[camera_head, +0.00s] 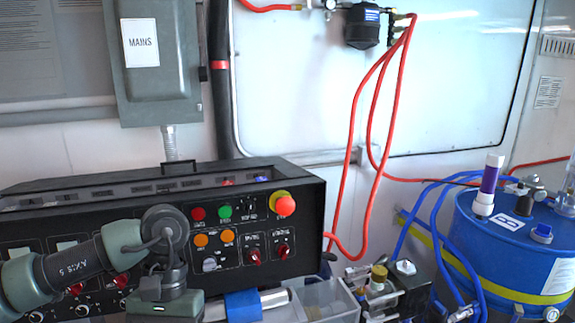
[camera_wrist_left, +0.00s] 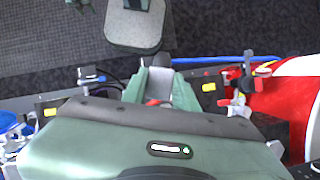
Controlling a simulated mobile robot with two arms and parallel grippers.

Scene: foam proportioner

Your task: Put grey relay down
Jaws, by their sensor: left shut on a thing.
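My left gripper (camera_wrist_left: 160,86) shows in the wrist view, with its green fingers shut on a small pale grey block (camera_wrist_left: 159,80). The block looks like the grey relay, but most of it is hidden between the fingers and behind the gripper body. In the head view my left arm reaches in from the left across the front of the black control panel (camera_head: 262,218). Its fingertips and the relay are hidden there below the wrist. My right gripper is in neither view.
A clear box (camera_head: 322,297) and a brass-topped fitting (camera_head: 379,273) stand right of my wrist. A blue drum (camera_head: 490,250) is at the far right, with blue hoses beside it. Red hoses (camera_head: 352,125) hang behind. In the wrist view a red rounded object (camera_wrist_left: 300,95) lies at right.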

